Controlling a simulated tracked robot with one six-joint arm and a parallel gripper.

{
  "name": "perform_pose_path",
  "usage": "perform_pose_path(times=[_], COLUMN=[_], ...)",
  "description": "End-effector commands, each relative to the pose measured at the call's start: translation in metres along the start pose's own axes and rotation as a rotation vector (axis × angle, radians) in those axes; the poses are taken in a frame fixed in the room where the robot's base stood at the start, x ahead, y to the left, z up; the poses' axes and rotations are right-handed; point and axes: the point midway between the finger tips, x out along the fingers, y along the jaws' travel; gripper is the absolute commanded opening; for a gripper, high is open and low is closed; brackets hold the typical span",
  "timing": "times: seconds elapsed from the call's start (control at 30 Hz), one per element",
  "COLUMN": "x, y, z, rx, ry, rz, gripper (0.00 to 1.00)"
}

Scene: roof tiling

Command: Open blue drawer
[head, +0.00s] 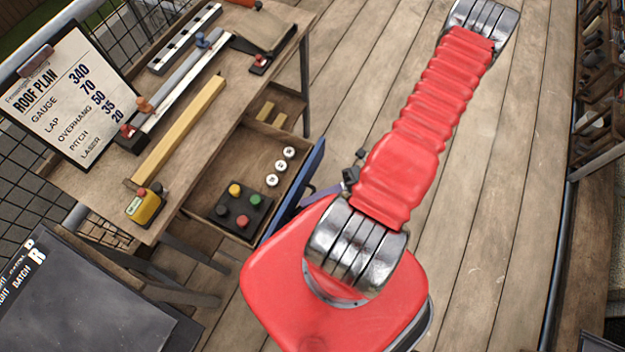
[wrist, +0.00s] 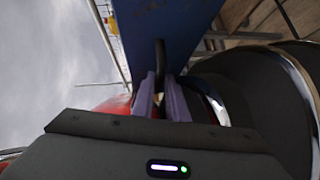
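The blue drawer (head: 299,187) stands pulled out from under the wooden workbench, its inside exposed. Its blue front panel (wrist: 175,35) fills the upper middle of the wrist view. A dark handle (wrist: 160,58) stands out from the panel. My gripper (wrist: 160,100) has its two pale purple fingers on either side of the handle, with only a narrow gap, and looks shut on it. In the head view my gripper (head: 318,189) is at the outer side of the drawer front, partly hidden by my red arm.
A roof plan clipboard (head: 62,88) and tools lie on the workbench (head: 205,155). Shelving (head: 598,140) stands at right; the plank floor (head: 510,190) between is clear.

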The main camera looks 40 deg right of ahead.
Motion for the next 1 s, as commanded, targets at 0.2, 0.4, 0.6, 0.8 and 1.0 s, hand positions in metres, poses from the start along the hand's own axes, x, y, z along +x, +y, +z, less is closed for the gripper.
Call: perform_pose_path(times=[0.2,0.4,0.6,0.8,1.0], x=[0.0,0.0,-0.006,-0.03,-0.065], y=[0.001,0.001,0.001,0.001,0.0], z=[0.0,0.001,0.001,0.001,0.001], rx=[0.0,0.0,-0.002,-0.003,-0.002], ry=[-0.001,-0.002,-0.004,-0.005,-0.006], rz=[0.002,0.003,0.004,0.002,0.001], gripper=[0.27,0.28,0.28,0.28,0.28])
